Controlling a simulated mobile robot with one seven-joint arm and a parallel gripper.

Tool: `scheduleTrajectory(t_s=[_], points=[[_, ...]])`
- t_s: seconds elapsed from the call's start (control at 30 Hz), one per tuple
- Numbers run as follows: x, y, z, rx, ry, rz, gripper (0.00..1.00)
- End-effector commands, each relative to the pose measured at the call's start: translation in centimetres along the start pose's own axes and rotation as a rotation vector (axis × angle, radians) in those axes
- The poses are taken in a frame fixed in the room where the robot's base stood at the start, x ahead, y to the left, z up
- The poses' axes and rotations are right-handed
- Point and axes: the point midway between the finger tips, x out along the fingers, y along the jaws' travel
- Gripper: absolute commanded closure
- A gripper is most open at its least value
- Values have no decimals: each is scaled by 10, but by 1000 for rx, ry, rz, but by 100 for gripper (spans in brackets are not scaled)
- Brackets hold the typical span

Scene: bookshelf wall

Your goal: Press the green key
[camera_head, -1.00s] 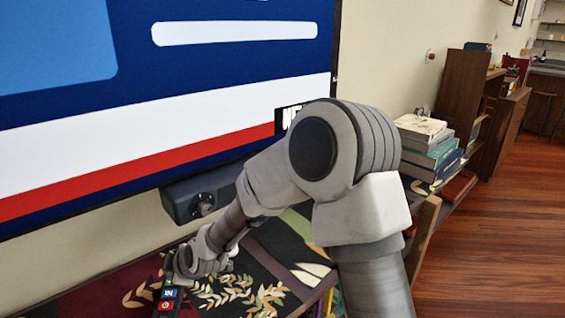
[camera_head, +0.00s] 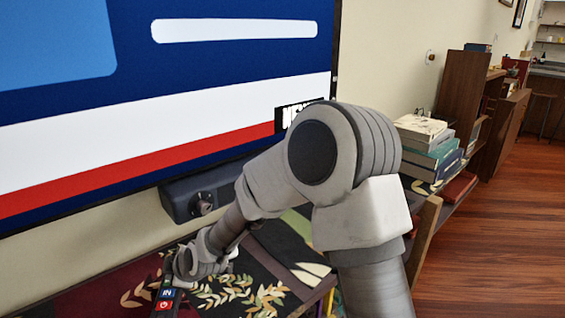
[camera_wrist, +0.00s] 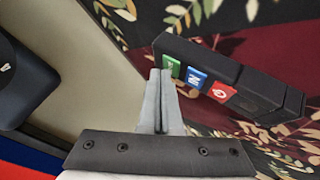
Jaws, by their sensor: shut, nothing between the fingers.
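A black remote (camera_wrist: 245,88) lies on the patterned cloth. In the wrist view it carries a green key (camera_wrist: 173,68), a blue key (camera_wrist: 196,77) and a red key (camera_wrist: 222,92) in a row. The blue key (camera_head: 167,293) and red key (camera_head: 164,305) also show in the head view. My gripper (camera_wrist: 160,74) is shut and empty. Its fingertips are at the left edge of the green key and partly cover it. I cannot tell whether they touch it. In the head view the fingertips are hidden behind my wrist.
A large screen (camera_head: 110,130) stands behind the remote, with a dark grey box (camera_head: 198,198) under it. Books (camera_head: 428,148) are stacked at the right. The patterned cloth (camera_head: 258,290) covers the shelf, whose front edge is near my arm.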

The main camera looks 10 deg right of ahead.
Motion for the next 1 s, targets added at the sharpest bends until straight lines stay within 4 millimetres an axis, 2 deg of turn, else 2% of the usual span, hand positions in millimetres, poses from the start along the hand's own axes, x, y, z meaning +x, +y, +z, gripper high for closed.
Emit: scheduleTrajectory(t_s=[0.43, 1.0], points=[[2, -2, 2, -1, 0, 0, 100], [-8, 5, -6, 0, 0, 0, 100]])
